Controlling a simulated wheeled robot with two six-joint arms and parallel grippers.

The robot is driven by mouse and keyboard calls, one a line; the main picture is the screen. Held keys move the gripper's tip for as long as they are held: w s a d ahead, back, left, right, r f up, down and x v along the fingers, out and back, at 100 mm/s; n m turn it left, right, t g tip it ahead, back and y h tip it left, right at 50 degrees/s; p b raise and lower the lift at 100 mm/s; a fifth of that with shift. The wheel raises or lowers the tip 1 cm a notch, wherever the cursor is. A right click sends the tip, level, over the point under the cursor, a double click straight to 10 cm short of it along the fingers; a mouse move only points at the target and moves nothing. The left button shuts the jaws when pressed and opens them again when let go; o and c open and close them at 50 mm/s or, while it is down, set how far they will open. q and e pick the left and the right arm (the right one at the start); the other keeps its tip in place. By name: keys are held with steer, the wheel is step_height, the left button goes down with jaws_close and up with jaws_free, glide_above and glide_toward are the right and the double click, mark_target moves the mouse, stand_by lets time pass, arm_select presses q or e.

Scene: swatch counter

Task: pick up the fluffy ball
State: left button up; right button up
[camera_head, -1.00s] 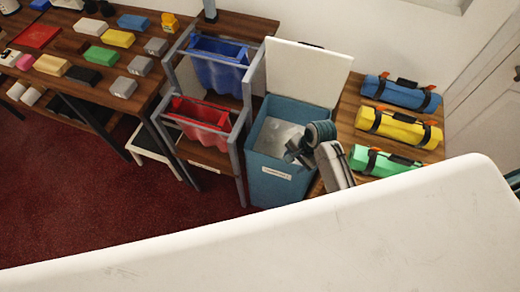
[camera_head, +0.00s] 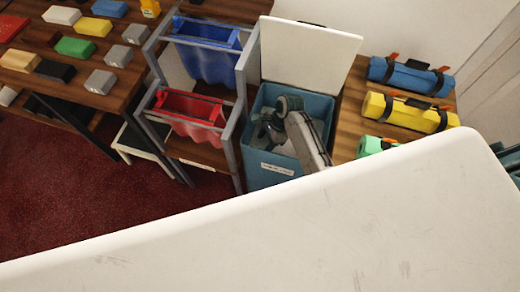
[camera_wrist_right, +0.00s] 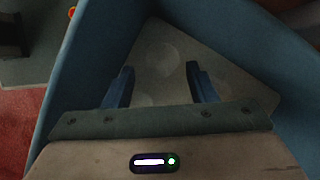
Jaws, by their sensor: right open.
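My right gripper (camera_head: 264,132) reaches down into an open blue bin (camera_head: 262,181). In the right wrist view the gripper (camera_wrist_right: 158,84) is open, its two blue fingers apart with nothing gripped between them. The bin's blue walls (camera_wrist_right: 82,60) rise on both sides of it. Faint pale round shapes (camera_wrist_right: 163,62) show on the grey area between and beyond the fingers; I cannot tell whether one is the fluffy ball. In the head view my arm and gripper hide much of the bin's inside. My left gripper is not in view.
The bin's white lid (camera_head: 308,55) stands open behind it. A rack with a blue tub (camera_head: 205,55) and a red tub (camera_head: 188,118) is close on the left. Rolled bundles (camera_head: 405,112) lie on the right. A white surface (camera_head: 300,230) fills the foreground.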

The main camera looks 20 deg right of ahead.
steer(key=shift+p+x, duration=0.35)
steer(key=shift+x, duration=2.6)
steer(key=shift+w+a+r, duration=0.1)
steer(key=shift+w+r, duration=0.05)
steer(key=c, duration=0.4)
